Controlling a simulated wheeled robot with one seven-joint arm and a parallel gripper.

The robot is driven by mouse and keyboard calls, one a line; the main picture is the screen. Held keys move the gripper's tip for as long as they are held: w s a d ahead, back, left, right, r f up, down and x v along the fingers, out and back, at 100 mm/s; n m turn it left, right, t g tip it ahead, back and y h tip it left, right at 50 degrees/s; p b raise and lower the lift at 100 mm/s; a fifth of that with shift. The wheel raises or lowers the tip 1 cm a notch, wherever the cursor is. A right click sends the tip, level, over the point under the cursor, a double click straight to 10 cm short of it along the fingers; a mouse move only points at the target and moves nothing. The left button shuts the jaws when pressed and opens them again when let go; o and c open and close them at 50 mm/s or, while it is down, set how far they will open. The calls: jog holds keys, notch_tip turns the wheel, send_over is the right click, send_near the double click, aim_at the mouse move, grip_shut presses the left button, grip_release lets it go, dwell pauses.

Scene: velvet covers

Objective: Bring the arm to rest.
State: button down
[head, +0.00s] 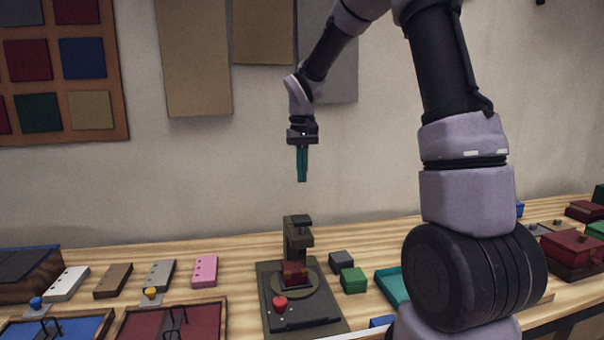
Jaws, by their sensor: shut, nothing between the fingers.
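My gripper (302,178) has teal fingers that point straight down. It is shut and empty. It hangs in the air in front of the wall, above the dark press-like device (299,230) on the wooden bench. My arm arches up from the lower right, passes out of the top of the picture and comes back down to the gripper. A clear gap lies between the fingertips and the top of the device.
A dark red block (295,272) sits on the device's round plate, behind a red knob (280,303). A grey block (341,262) and a green block (353,280) stand to its right. Several flat bars and trays lie left. My arm hides part of the teal tray (391,285).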

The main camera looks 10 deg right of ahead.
dwell(0.4)
jog(key=s+d+r+m+t, duration=0.1)
jog(key=s+d+r+t, duration=0.1)
jog(key=s+r, duration=0.3)
jog(key=s+d+r+m+t+y, duration=0.1)
jog(key=s+r, duration=0.3)
jog(key=s, duration=0.7)
jog(key=s+d+r+m+t+y, duration=0.1)
jog(key=s+d+r+m+t, duration=0.1)
jog(key=s, duration=0.6)
notch_tip(320, 180, up, 4)
jog(key=shift+s+d+f+t, duration=0.15)
jog(key=shift+d+t, duration=0.6)
jog(key=shift+t, duration=0.25)
